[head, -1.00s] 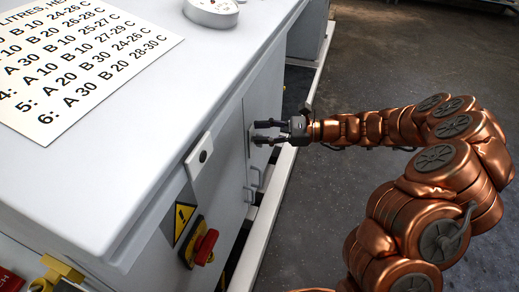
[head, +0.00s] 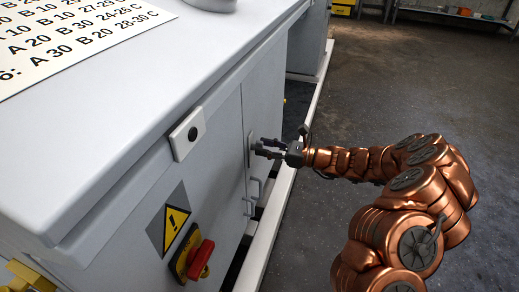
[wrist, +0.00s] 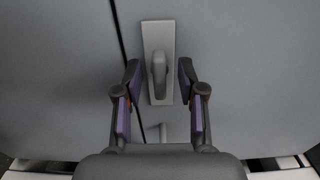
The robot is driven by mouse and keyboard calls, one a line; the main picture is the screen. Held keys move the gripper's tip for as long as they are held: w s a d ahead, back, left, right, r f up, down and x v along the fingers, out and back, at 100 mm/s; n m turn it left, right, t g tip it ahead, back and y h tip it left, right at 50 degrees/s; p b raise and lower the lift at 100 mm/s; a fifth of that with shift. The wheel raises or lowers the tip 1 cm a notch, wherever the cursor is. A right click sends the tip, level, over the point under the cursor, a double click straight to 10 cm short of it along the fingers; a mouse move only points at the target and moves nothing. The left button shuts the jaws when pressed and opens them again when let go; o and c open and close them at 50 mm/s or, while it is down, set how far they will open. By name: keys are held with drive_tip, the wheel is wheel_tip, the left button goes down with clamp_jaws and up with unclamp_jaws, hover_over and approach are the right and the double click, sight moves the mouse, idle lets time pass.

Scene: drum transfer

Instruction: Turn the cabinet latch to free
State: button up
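The cabinet latch (wrist: 158,75) is a grey upright knob on a lighter vertical plate (wrist: 158,28). In the wrist view it stands just right of the dark gap between cabinet panels. My gripper (wrist: 159,90) is open, with one finger on each side of the latch; I see no contact with it. In the head view my gripper (head: 268,147) reaches from the right towards the cabinet front (head: 228,140), beside the plate. The knob itself cannot be made out there.
A red switch (head: 201,258) and a yellow warning label (head: 175,222) are nearer on the cabinet. A white rail (head: 268,225) runs along its foot. Open floor (head: 400,90) lies to the right.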

drive_tip(key=shift+x, duration=0.95)
clamp_jaws()
